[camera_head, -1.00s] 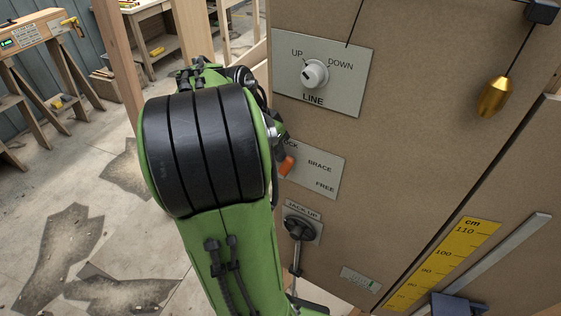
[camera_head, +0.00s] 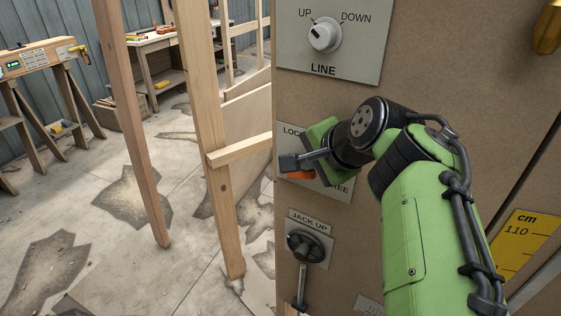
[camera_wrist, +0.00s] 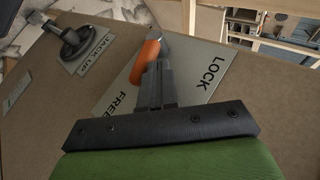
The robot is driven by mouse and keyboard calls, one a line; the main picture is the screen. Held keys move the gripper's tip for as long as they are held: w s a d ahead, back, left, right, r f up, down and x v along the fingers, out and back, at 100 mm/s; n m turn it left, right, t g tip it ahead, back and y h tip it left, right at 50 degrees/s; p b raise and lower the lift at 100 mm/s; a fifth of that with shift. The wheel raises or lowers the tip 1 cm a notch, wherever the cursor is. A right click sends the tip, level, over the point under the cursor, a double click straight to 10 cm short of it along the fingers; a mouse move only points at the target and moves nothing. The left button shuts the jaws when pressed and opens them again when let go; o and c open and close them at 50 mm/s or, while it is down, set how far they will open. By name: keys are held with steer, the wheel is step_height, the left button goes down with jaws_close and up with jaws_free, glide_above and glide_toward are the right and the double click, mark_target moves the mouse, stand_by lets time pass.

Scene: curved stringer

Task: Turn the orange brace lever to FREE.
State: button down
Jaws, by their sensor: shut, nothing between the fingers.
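The orange brace lever (camera_head: 302,175) is on a grey plate (camera_head: 345,193) on the brown panel, marked LOCK at the upper left and FREE at the lower right. My gripper (camera_head: 288,163) is in front of the plate and hides part of the lever and the word BRACE. In the wrist view the lever (camera_wrist: 147,58) lies just beyond my fingertips (camera_wrist: 157,72), between the words LOCK and FREE. My gripper is shut and holds nothing. I cannot tell whether its fingers touch the lever.
Above is the LINE knob (camera_head: 324,35) with UP and DOWN marks. Below is the black JACK UP handle (camera_head: 304,246). A yellow cm scale (camera_head: 525,245) and a brass weight (camera_head: 548,28) are at the right. Wooden posts (camera_head: 212,130) stand left of the panel.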

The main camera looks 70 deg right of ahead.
steer(key=shift+s+a+f+m+t+h+b, duration=0.15)
steer(key=shift+s+f+m+t+h+b, duration=0.15)
steer(key=shift+s+f+t+b, duration=0.35)
steer(key=shift+f+t+b, duration=0.3)
steer(key=shift+t+b, duration=0.05)
steer(key=shift+b, duration=0.15)
steer(key=shift+s+f, duration=0.1)
steer(key=shift+f, duration=0.1)
steer(key=w+d+r+p+v, duration=0.1)
steer(key=p+v, duration=0.4)
steer(key=v, duration=0.7)
steer(key=shift+r+p, duration=0.4)
steer(key=shift+r, duration=0.4)
steer(key=shift+a, duration=0.1)
